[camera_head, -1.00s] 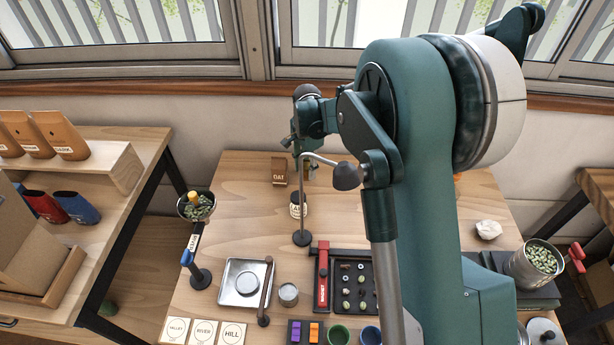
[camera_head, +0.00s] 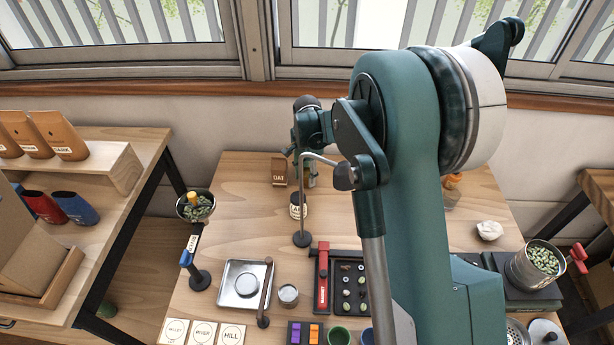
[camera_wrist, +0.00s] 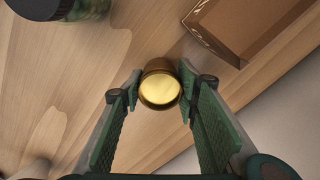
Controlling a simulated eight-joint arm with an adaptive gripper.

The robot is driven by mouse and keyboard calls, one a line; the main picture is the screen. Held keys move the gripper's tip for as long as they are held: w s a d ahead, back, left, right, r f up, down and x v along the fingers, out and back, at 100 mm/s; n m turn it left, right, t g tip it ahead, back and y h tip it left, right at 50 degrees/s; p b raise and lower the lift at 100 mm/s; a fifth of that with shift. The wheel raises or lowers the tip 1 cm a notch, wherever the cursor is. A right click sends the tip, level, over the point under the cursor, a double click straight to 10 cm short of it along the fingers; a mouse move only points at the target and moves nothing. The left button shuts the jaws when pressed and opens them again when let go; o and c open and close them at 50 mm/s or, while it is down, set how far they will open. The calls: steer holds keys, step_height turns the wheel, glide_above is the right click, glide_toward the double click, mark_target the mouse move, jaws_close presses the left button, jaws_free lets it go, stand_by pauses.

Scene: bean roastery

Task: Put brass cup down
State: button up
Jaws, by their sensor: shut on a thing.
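The brass cup (camera_wrist: 160,90) is between the two green fingers of my gripper (camera_wrist: 160,88) in the wrist view. Its round golden face points at the camera. The fingers are closed against its two sides. Bare wood tabletop lies beyond it; I cannot tell whether the cup touches it. In the head view my gripper (camera_head: 310,172) is at the back of the table, just right of the small brown OAT box (camera_head: 279,171); the cup is not clear there.
A brown box (camera_wrist: 245,25) is close to the cup at the upper right of the wrist view. In the head view a labelled jar (camera_head: 298,206) and a bent metal stand (camera_head: 303,238) are in front of my gripper. The table's back left is clear.

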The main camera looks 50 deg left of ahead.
steer(key=shift+f, duration=0.15)
steer(key=o, duration=0.9)
step_height(320, 180, up, 12)
steer(key=shift+r+p, duration=0.15)
steer(key=shift+p, duration=0.8)
steer(key=shift+d, duration=0.1)
